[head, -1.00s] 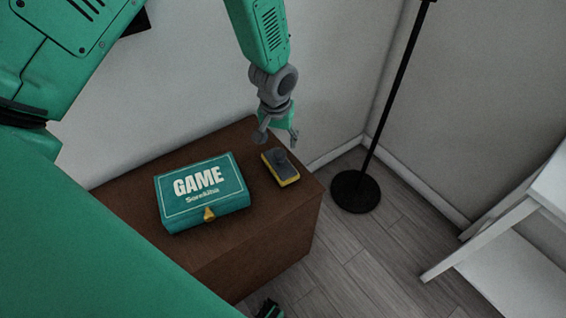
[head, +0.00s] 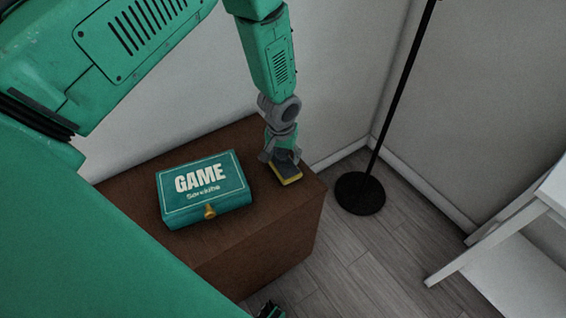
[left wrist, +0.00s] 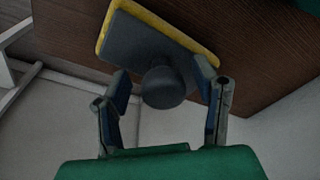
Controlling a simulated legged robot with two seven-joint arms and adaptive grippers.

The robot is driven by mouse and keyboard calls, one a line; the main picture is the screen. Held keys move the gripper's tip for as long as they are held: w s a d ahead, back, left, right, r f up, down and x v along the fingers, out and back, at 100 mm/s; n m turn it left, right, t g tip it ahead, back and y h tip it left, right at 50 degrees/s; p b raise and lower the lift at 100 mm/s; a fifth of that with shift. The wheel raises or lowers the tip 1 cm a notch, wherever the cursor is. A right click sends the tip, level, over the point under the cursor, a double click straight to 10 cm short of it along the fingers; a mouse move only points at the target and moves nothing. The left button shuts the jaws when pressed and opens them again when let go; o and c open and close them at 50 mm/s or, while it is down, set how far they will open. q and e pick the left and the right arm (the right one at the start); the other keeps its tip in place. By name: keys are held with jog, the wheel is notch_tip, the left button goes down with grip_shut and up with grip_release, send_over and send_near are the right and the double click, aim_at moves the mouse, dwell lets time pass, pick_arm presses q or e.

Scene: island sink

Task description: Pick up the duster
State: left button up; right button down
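The duster (head: 287,176) has a dark grey body with a yellow edge and lies on the brown cabinet top near its right end. In the left wrist view the duster (left wrist: 143,42) shows its round dark knob toward me. My left gripper (head: 281,157) is at the duster from above. In the left wrist view my left gripper (left wrist: 163,88) is open, with one finger on each side of the knob. I see gaps beside the knob, and the right finger overlaps the duster's edge in the picture.
A green GAME box (head: 205,189) with a yellow clasp lies on the brown cabinet (head: 262,236) left of the duster. A black lamp pole with a round base (head: 360,193) stands right of the cabinet. White shelving (head: 510,240) is at the far right.

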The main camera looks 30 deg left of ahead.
aim_at(282, 150)
pick_arm(q)
jog(key=shift+d, duration=0.1)
grip_shut()
jog(key=shift+a, duration=0.3)
jog(key=shift+a+r, duration=0.1)
jog(key=shift+r, duration=0.1)
jog(key=r, duration=0.3)
jog(key=r+p, duration=0.1)
jog(key=r, duration=0.5)
jog(key=shift+d+r, duration=0.2)
jog(key=shift+d, duration=0.05)
jog(key=shift+a+r, duration=0.1)
